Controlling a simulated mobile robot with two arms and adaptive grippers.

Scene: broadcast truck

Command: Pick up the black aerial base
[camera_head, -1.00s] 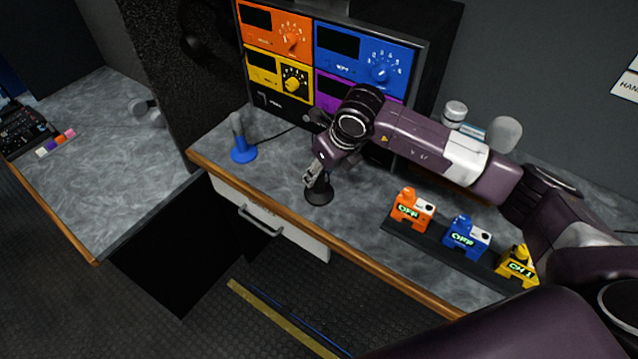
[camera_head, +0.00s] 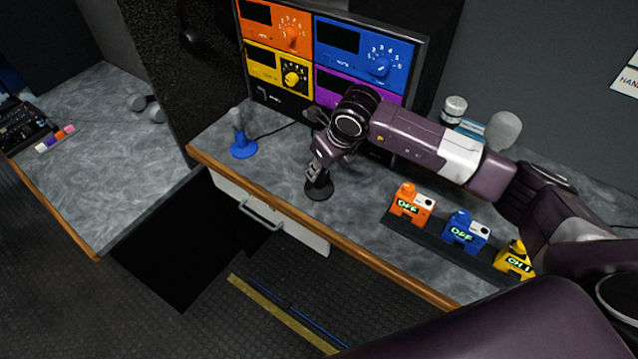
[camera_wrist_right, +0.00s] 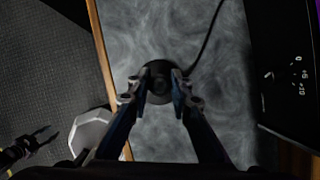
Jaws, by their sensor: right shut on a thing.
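The black aerial base (camera_head: 319,190) is a round, dark disc with a short upright part, on the grey marbled counter near its wooden front edge. In the right wrist view the black aerial base (camera_wrist_right: 158,97) lies between the two fingers. My right gripper (camera_head: 317,172) reaches down onto it, and in the wrist view the right gripper (camera_wrist_right: 160,86) is shut on its upright part. I cannot tell whether the base is clear of the counter.
A blue aerial base (camera_head: 243,148) with a grey top stands to the left. Orange (camera_head: 411,203), blue (camera_head: 466,232) and yellow (camera_head: 516,259) units sit in a dark strip at right. A rack of coloured panels (camera_head: 328,59) stands behind. A drawer handle (camera_head: 260,217) juts out below.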

